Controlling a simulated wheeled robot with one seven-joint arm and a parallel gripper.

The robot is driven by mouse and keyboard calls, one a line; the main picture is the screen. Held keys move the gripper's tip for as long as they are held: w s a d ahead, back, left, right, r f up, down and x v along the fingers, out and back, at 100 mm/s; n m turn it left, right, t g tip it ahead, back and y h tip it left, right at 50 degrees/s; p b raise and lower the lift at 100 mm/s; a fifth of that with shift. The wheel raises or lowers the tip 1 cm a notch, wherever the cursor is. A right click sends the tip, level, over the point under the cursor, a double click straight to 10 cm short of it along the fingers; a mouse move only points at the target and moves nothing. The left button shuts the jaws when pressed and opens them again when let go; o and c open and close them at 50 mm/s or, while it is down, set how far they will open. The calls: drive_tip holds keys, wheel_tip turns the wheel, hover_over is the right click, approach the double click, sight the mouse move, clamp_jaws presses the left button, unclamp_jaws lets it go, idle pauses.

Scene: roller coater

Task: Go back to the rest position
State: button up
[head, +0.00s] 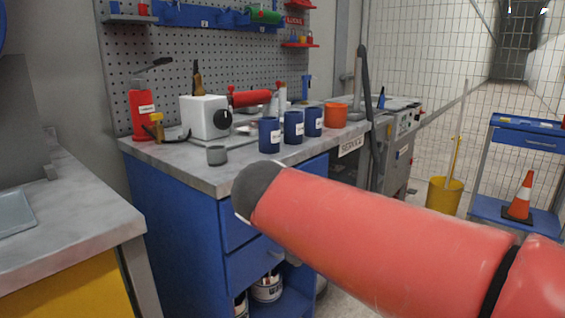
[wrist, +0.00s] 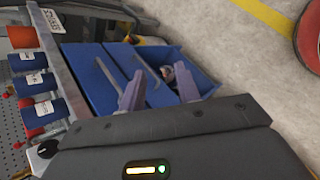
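My gripper (wrist: 160,90) shows in the wrist view, with its two purple-grey fingers apart and nothing held between them. It points toward the blue bench cabinet (wrist: 100,72), with a gap to it that I cannot measure. My red arm crosses the lower right of the head view in front of the workbench (head: 195,170). My gripper itself does not show in the head view.
A yellow bucket (head: 444,194) and blue cart (head: 525,141) stand right. Floor by the cabinet is open.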

drive_tip(key=s+d+f+m+g+y, duration=0.1)
drive_tip(key=s+d+f+m+y, duration=0.1)
drive_tip(key=s+d+f+m, duration=0.3)
drive_tip(key=s+d+f+m+g+y, duration=0.1)
drive_tip(key=s+d+f+m, duration=0.4)
drive_tip(key=s+m, duration=0.6)
wheel_tip(320, 180, down, 3)
drive_tip(key=shift+s+r+m+y, duration=0.15)
drive_tip(key=shift+s+m+y, duration=0.1)
drive_tip(key=shift+m+y, duration=0.7)
